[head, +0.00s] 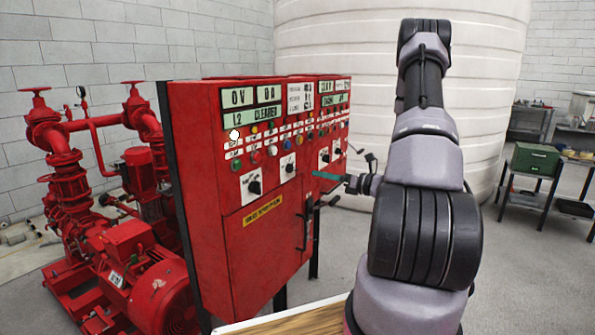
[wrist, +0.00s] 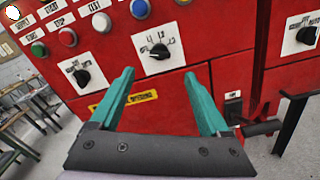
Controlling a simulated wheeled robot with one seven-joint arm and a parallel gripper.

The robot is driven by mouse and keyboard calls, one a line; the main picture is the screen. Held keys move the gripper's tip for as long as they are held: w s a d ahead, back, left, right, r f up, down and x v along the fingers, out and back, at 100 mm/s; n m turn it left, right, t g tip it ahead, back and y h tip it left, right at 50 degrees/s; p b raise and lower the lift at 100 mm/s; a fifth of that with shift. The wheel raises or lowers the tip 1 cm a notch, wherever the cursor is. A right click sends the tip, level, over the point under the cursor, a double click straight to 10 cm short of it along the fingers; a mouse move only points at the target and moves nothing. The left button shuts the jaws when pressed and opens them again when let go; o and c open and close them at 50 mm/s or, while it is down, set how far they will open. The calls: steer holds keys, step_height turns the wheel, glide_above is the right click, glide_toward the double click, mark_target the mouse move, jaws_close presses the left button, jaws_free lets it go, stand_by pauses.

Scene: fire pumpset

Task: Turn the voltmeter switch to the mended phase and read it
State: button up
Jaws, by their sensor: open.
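The red control panel (head: 245,225) has a black rotary switch (wrist: 160,51) on a white plate, marked with what look like L1, L2 and L3. It also shows in the head view (head: 288,166). I cannot tell which mark its pointer is on. My gripper (wrist: 159,75) has teal fingers, spread open and empty, just below this switch with one finger to each side; no contact shows. In the head view my gripper (head: 328,177) is in front of the panel. The panel displays (head: 238,98) read 0V and 0A, with L2 and CLEARED below.
Another rotary switch (wrist: 82,75) is at left and one (wrist: 306,35) at right. Coloured buttons (wrist: 139,9) run above. A dark handle (wrist: 262,128) sticks out at lower right. Red pumps and pipes (head: 130,250) stand left; a green box (head: 535,158) rests on a far table.

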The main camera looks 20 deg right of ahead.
mark_target(296, 169)
steer(key=x, duration=1)
steer(key=shift+w+a, duration=0.25)
jaws_close()
